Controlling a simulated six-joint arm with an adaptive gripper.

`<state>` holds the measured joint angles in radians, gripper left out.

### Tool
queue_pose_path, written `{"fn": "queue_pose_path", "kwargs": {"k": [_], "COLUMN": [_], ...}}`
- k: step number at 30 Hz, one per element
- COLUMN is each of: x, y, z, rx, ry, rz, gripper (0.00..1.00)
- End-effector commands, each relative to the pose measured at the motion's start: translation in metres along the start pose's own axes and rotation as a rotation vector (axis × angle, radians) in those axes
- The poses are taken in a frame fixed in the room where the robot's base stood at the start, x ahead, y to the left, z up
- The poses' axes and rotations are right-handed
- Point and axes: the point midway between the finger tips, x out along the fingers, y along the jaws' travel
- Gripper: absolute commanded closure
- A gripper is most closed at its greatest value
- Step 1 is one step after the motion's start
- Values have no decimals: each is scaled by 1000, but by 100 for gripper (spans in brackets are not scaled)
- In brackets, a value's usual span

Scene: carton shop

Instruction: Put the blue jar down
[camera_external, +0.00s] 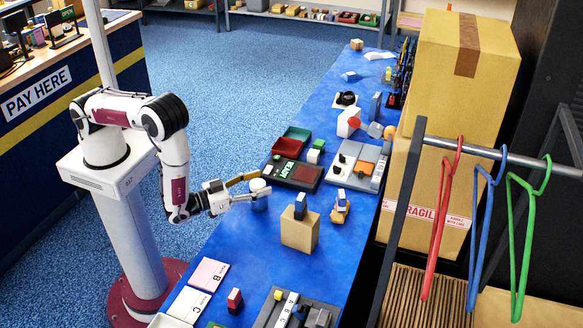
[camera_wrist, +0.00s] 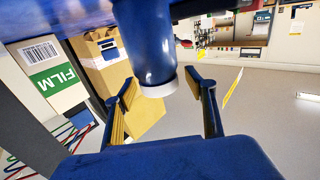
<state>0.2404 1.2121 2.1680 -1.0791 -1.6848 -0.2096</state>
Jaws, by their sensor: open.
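The blue jar (camera_external: 260,203) with a white lid stands upright on the blue table (camera_external: 330,90), near its left edge. In the wrist view, which is upside down, the jar (camera_wrist: 146,45) shows large, its pale lid at the lower end. My gripper (camera_external: 251,187) is open at the jar, coming from the left with its fingers to either side. In the wrist view my fingertips (camera_wrist: 162,82) are spread wide, with a gap visible beside the lid. Whether a finger touches the jar cannot be told; the jar's base is partly hidden.
Right of the jar stands a cardboard box (camera_external: 299,234) with a small blue-and-white item on top. A small figure-like object (camera_external: 340,207) is beyond it. A dark tray marked READY (camera_external: 293,174) lies behind the jar. Cards (camera_external: 209,274) lie nearer; bare table surrounds the jar's front.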

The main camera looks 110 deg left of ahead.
Motion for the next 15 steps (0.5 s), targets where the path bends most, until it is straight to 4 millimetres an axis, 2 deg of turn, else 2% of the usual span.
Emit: {"fn": "queue_pose_path", "kwargs": {"k": [14, 15], "x": [0, 0], "y": [0, 0], "z": [0, 0], "rx": [0, 0], "ry": [0, 0], "rz": [0, 0], "gripper": [45, 47]}}
